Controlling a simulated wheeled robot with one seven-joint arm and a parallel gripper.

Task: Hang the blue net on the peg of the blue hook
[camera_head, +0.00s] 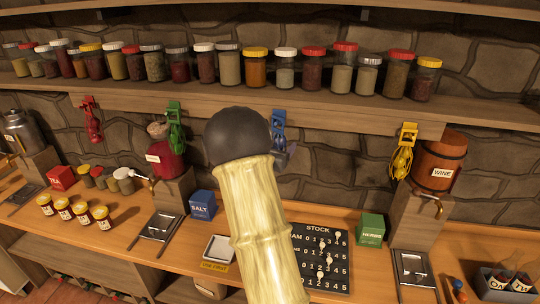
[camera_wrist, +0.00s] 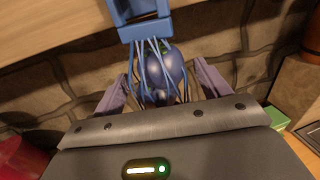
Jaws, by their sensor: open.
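The blue hook (camera_head: 279,117) is fixed under the front of the jar shelf; its lower part fills the top of the wrist view (camera_wrist: 147,22). The blue net (camera_wrist: 164,72), with a dark rounded content inside, hangs straight down below the hook. Its strands run up to the hook's lower edge; I cannot see whether its loop is around the peg. My gripper (camera_wrist: 163,88) is open, with one finger on each side of the net's lower part. In the head view my arm covers most of the gripper, and the net is hard to make out.
A red hook (camera_head: 87,103), a green hook (camera_head: 174,112) and a yellow hook (camera_head: 405,133) hold nets in their own colours. Jars line the shelf (camera_head: 300,112) above. A wine barrel (camera_head: 440,160), a salt box (camera_head: 203,205) and a stock board (camera_head: 325,280) stand around the counter.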

